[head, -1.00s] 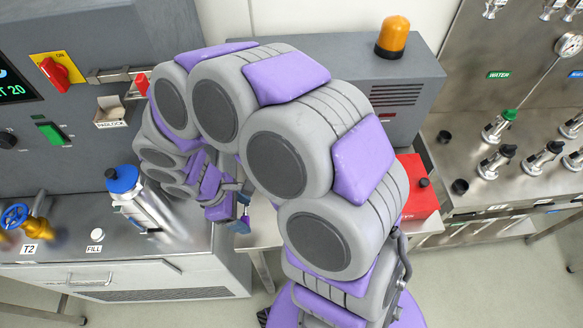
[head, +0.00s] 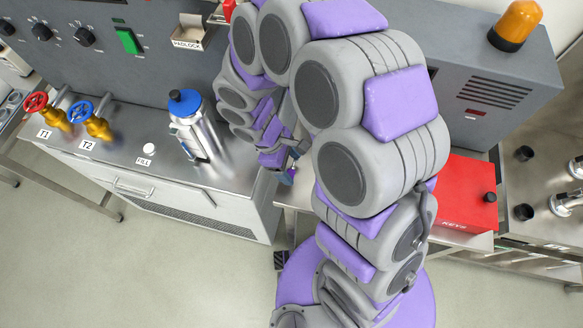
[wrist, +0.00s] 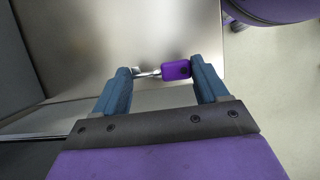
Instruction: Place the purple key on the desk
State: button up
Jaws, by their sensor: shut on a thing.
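The purple key (wrist: 176,71) has a purple head and a thin metal shaft. In the wrist view it lies crosswise between the two blue fingers of my gripper (wrist: 161,76), which is shut on it. The shaft end is at the left finger and the purple head at the right finger. Behind the key is a metal desk (wrist: 170,30); I cannot tell whether the key touches it. In the head view my gripper (head: 290,174) is by the left part of the desk (head: 293,196), and the key cannot be made out there.
A red box marked KEYS (head: 465,200) stands on the desk to the right of my arm. To the left, a cabinet top holds a blue-capped bottle (head: 193,120) and red and blue valves (head: 80,112). A grey unit with an orange beacon (head: 515,25) stands behind.

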aim_at(290, 170)
jog(key=a+f, duration=0.1)
jog(key=f, duration=0.2)
jog(key=shift+a+f+b, duration=0.1)
jog(key=shift+a+b, duration=0.2)
jog(key=shift+a, duration=0.1)
jog(key=shift+d, duration=0.9)
jog(key=o, duration=0.6)
jog(key=shift+d, duration=0.2)
jog(key=o, duration=0.3)
jog(key=shift+a, duration=0.1)
jog(key=shift+o, duration=0.7)
jog(key=shift+a, duration=0.75)
jog(key=shift+d, duration=0.35)
